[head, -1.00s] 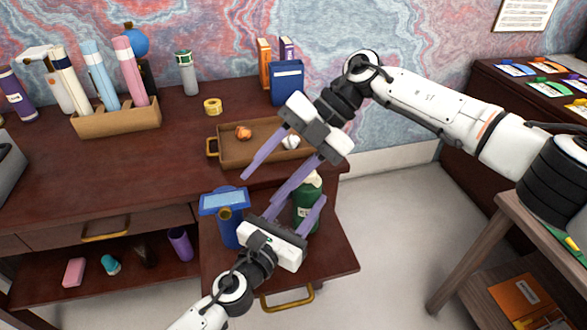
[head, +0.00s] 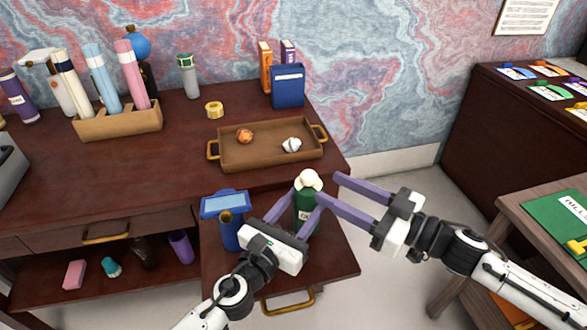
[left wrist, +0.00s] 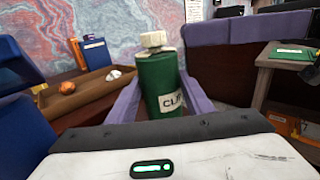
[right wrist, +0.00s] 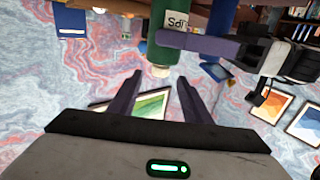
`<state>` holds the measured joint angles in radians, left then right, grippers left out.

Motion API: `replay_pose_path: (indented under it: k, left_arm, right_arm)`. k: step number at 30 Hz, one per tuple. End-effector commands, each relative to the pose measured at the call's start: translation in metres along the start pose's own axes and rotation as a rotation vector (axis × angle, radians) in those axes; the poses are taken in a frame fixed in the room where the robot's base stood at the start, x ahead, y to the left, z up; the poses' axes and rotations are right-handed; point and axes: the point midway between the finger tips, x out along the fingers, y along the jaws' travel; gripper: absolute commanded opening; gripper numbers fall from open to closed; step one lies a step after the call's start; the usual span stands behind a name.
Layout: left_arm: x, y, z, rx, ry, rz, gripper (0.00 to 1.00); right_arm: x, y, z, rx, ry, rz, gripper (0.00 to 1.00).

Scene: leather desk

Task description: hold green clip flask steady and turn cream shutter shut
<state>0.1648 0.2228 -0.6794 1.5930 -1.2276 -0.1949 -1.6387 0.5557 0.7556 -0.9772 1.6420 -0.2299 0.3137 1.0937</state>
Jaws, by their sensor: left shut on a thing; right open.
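The green flask (head: 306,221) with a white "CLIP" label stands upright on the low right part of the desk. Its cream shutter (head: 308,180) sits on top. My left gripper (head: 307,197) is shut on the flask body, one purple finger on each side; the left wrist view shows the flask (left wrist: 158,85) between them. My right gripper (head: 328,188) is open, coming in level from the right at shutter height. In the right wrist view the shutter (right wrist: 158,71) lies ahead, about between the spread fingertips; I cannot tell whether they touch it.
A blue container (head: 230,232) stands close left of the flask. Behind is a brown tray (head: 225,157) with an orange lump (head: 244,136) and a white lump (head: 291,145). A blue box (head: 288,88) stands behind it. Floor is clear right of the desk.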

Motion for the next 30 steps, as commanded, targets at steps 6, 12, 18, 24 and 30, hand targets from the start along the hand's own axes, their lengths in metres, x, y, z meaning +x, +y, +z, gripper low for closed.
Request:
replay_pose_path:
  k: [6, 12, 18, 24, 30]
  left_arm:
    - [0.000, 0.000, 0.000, 0.000, 0.000, 0.000, 0.20]
    - [0.000, 0.000, 0.000, 0.000, 0.001, 0.000, 0.20]
    - [0.000, 0.000, 0.000, 0.000, 0.001, 0.000, 0.20]
    - [0.000, 0.000, 0.000, 0.000, 0.001, 0.001, 0.20]
    - [0.000, 0.000, 0.000, 0.000, 0.001, 0.001, 0.20]
  right_arm:
    - [0.043, -0.001, -0.002, -0.002, 0.004, -0.004, 0.44]
    - [0.082, -0.002, -0.002, -0.003, 0.003, -0.005, 0.44]
    - [0.104, -0.001, -0.001, -0.003, 0.002, -0.004, 0.44]
    - [0.111, -0.001, 0.000, -0.003, 0.000, -0.004, 0.44]
    - [0.111, -0.001, -0.001, -0.003, 0.000, -0.004, 0.43]
